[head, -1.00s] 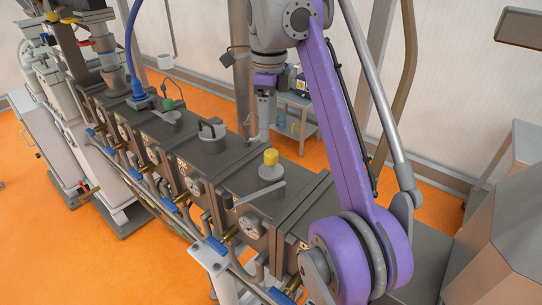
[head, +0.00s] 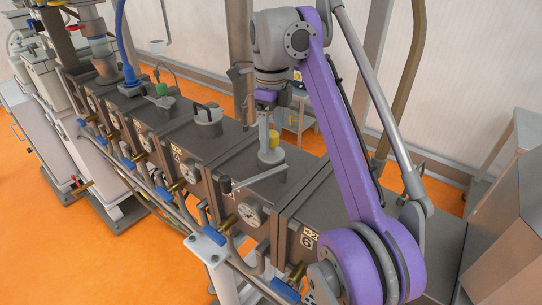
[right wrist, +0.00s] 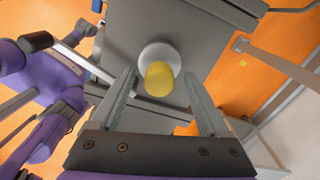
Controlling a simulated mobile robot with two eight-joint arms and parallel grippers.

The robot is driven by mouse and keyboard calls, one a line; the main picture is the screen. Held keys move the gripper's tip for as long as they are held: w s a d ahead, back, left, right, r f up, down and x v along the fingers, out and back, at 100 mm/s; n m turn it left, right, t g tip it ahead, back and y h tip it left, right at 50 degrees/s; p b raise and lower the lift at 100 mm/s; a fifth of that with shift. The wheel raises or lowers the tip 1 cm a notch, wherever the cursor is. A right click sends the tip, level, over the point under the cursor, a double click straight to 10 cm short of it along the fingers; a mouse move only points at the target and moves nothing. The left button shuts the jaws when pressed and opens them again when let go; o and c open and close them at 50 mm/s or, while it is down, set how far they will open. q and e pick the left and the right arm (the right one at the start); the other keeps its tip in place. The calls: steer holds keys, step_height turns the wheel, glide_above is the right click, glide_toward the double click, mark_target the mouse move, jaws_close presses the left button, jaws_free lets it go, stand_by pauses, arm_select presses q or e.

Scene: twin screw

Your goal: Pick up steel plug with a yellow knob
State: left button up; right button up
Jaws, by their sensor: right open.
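The steel plug (head: 271,157) with a yellow knob (head: 273,140) stands upright on the dark machine barrel. In the right wrist view, the yellow knob (right wrist: 159,80) and the round pale plug top (right wrist: 158,57) show between my finger tips. My right gripper (head: 265,132) points down just at the knob, seen from the head. Its fingers (right wrist: 160,76) are open, one on each side of the knob, with visible gaps and nothing held. How far the tips are above the plug is hard to tell. My left gripper is out of view.
A grey lever (head: 255,178) lies beside the plug on the barrel. A small shelf cart (head: 298,112) stands behind, and a grey cabinet (head: 505,235) is at the right.

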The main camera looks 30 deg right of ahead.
steer(key=shift+s+f, duration=0.25)
steer(key=shift+f, duration=0.25)
steer(key=shift+w, duration=0.25)
steer(key=shift+c, duration=1.6)
jaws_close()
